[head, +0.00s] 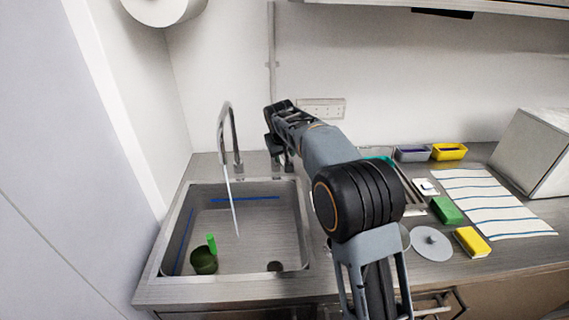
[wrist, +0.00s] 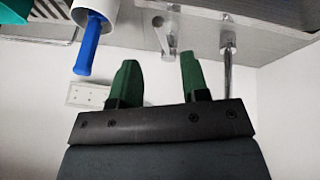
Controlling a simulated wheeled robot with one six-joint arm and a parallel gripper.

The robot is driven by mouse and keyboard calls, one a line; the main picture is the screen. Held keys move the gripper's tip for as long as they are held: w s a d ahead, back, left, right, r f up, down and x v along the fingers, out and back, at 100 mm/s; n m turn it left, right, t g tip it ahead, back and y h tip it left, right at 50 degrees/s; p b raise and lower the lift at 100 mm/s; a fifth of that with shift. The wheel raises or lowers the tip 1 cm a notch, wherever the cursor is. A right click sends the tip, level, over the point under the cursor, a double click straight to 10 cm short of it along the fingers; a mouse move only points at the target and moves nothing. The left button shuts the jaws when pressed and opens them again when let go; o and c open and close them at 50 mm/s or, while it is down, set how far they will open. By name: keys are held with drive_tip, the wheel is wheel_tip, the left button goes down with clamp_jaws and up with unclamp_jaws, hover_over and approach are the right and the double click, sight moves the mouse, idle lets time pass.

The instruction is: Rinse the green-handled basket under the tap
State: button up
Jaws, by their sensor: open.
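The basket (head: 204,261) is a small dark cup with a bright green upright handle (head: 211,243). It stands on the sink floor at the front left. The tap (head: 228,130) arches over the sink, and a thin pale stream (head: 234,205) falls from it to the right of the basket. My gripper (head: 276,128) is raised behind the sink, right of the tap, near the wall. In the wrist view its two green fingers (wrist: 158,80) are apart with nothing between them. The tap (wrist: 227,65) also shows there, right of the fingers.
A white cup with a blue handle (wrist: 88,45) shows near my fingers in the wrist view. The counter right of the sink holds a green sponge (head: 446,210), a yellow sponge (head: 472,242), a round lid (head: 431,244) and a striped cloth (head: 490,203). A wall socket (head: 322,108) is behind.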

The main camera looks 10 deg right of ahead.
drive_tip(key=shift+v, duration=1.85)
